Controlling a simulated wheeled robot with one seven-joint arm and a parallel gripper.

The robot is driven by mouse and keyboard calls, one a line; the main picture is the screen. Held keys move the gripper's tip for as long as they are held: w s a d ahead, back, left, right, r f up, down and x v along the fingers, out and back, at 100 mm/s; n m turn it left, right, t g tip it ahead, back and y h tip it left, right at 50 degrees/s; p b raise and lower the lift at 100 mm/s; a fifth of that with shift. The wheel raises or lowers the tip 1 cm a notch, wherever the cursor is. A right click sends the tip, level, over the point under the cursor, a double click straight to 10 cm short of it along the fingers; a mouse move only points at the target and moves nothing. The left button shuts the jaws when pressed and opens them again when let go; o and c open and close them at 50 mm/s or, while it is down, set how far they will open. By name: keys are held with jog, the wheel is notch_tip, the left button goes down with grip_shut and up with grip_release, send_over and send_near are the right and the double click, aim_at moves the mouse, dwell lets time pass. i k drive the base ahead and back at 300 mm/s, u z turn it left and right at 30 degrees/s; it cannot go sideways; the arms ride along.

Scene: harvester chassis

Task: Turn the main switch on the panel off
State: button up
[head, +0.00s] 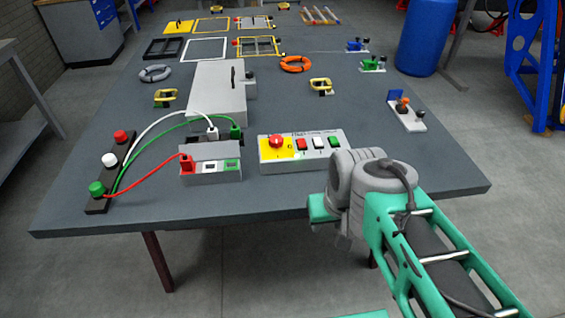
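The panel (309,157) is a light grey box near the front edge of the table. The main switch (277,141) is a red knob on the yellow field at its left end. The knob's exact angle is too small to read. Red, white and green switches (318,142) sit in a row to its right. My arm (385,190) reaches in from the lower right, its grey joint just right of the panel and covering the panel's lower right corner. I cannot make out my gripper's fingers; none show at the main switch.
Left of the panel is a small socket box (210,165) with red, white and green cables to a plug strip (108,172). A grey box (217,90) with a handle stands behind. An orange ring (295,64) and a small grey stand (406,114) lie farther back.

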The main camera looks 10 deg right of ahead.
aim_at(277, 141)
jog(key=u, duration=0.85)
jog(key=i, duration=0.65)
jog(key=z, duration=0.85)
